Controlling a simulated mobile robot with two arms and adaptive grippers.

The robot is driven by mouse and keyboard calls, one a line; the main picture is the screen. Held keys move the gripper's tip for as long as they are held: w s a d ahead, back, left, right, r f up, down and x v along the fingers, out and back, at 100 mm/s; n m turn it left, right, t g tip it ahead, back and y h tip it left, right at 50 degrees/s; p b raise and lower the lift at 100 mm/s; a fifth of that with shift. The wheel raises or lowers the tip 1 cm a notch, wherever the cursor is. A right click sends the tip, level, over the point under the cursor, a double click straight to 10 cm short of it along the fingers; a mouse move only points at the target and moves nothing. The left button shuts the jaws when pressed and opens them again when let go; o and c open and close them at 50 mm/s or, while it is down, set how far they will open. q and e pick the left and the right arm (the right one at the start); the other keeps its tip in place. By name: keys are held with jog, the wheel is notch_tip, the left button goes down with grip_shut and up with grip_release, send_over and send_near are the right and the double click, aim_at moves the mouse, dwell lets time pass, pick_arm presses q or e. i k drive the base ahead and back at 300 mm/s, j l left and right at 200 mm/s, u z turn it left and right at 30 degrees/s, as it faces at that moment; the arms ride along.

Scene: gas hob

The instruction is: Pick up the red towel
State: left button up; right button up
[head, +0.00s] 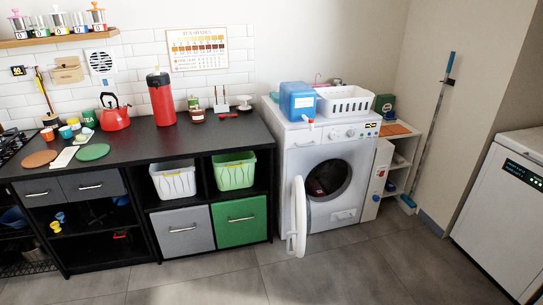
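The white washing machine (295,160) stands to the right of the dark counter, with its round door (299,218) swung open toward the left. A dark reddish bundle (318,187) lies low inside the drum; it looks like cloth, but it is small and shaded, so I cannot tell surely that it is the red towel. No other red cloth is plain in the view. Neither of my grippers shows in the head view.
The counter (215,132) carries a red kettle (115,118) and a red flask (161,100). A blue container (297,100) and white basket (346,103) sit on the washer. A mop (432,120) leans at right. The floor (350,265) in front is clear.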

aim_at(317, 191)
jog(key=i+z, duration=0.2)
jog(key=i, duration=0.2)
jog(key=i+j+z, duration=0.2)
jog(key=i, duration=0.15)
jog(key=i+j+z, duration=0.15)
jog(key=i, duration=0.25)
jog(key=i+l+u, duration=0.5)
jog(key=l, duration=0.15)
jog(key=i+l+u, duration=0.2)
jog(key=l, duration=0.15)
jog(key=k, duration=0.1)
